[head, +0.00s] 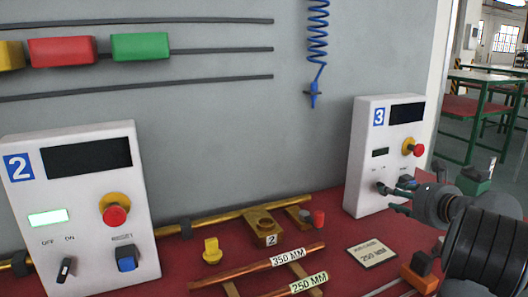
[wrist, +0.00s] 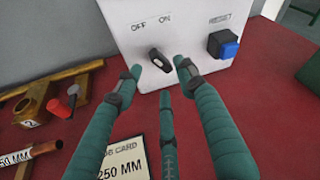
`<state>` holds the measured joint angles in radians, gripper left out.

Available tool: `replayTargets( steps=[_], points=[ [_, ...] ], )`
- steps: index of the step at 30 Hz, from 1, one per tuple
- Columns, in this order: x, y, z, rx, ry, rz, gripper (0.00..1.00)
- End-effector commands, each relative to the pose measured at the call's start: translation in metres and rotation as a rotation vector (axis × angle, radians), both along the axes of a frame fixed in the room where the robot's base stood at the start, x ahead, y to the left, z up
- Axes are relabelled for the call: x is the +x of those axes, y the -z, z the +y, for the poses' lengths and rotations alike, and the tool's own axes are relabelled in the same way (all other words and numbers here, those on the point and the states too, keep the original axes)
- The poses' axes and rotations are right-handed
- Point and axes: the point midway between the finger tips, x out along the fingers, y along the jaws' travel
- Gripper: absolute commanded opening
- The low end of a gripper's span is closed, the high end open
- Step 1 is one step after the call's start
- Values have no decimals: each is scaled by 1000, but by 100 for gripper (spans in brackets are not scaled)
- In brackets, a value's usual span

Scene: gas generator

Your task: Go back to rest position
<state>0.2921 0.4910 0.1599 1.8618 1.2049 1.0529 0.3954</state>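My gripper (head: 397,195) is at the right in the head view, in front of the lower part of the white control box 3 (head: 368,135). In the wrist view its green fingers (wrist: 158,72) are spread apart, with the black OFF/ON knob (wrist: 159,60) showing between and beyond the fingertips. The fingers do not look closed on the knob; whether one touches it I cannot tell. The knob is tilted, its upper end towards the left. The blue RESET button (wrist: 224,44) is right of the fingers. No object is held.
White box 2 (head: 85,205) stands at the left with a lit green display. Copper pipes (head: 275,262), yellow fittings (head: 265,228) and a 250 MM card (head: 372,254) lie on the red table (head: 335,215). A blue coiled hose (head: 317,40) hangs at the back.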

Motion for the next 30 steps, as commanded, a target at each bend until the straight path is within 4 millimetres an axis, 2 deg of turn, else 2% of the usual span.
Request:
replayTargets(
  steps=[3,10,25,30],
  points=[
    [21,8,5,2,-3,0,40],
    [47,17,10,1,-1,0,40],
    [46,16,9,21,0,8,40],
    [38,14,7,-2,2,-2,40]
  ],
)
